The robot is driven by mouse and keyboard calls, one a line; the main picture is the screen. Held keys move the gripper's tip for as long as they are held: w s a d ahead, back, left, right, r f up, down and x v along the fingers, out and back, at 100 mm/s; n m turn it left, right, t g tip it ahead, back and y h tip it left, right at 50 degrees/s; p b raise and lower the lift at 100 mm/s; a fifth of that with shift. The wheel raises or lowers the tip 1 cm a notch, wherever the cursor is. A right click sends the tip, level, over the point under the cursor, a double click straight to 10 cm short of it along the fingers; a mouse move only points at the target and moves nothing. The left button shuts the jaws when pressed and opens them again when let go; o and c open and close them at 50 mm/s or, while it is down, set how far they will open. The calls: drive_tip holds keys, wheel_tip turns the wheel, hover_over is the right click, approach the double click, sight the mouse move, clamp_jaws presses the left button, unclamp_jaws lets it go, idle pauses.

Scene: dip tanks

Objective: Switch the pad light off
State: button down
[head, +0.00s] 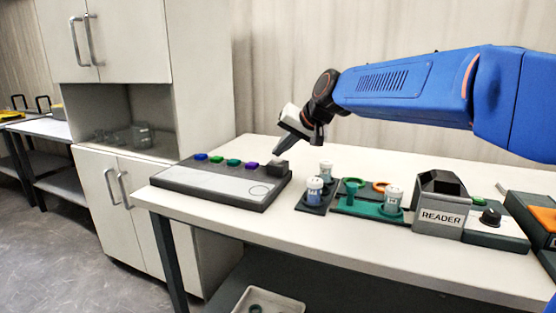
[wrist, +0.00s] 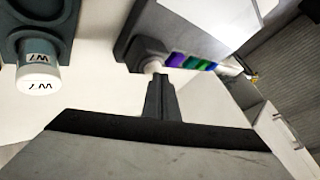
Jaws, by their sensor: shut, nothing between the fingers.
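The light pad is a dark slab with a pale grey top (head: 215,181) at the left of the table; its pale top also shows in the wrist view (wrist: 215,22). A dark block (head: 279,169) stands at its right rear corner. In the wrist view this block (wrist: 143,49) carries a small whitish knob (wrist: 153,66). My gripper (head: 274,157) is shut and empty, pointing down just above or at the block. In the wrist view my fingertips (wrist: 157,76) are at the knob; I cannot tell if they touch it.
Several coloured buttons (head: 233,162) line the pad's back edge. Right of the pad stand a white-capped vial (head: 314,189), also in the wrist view (wrist: 38,78), a green tray (head: 368,209) and a grey reader (head: 440,218). The table front (head: 300,224) is clear.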

sight(281, 160)
drive_tip(key=shift+r, duration=0.2)
drive_tip(key=shift+r, duration=2.9)
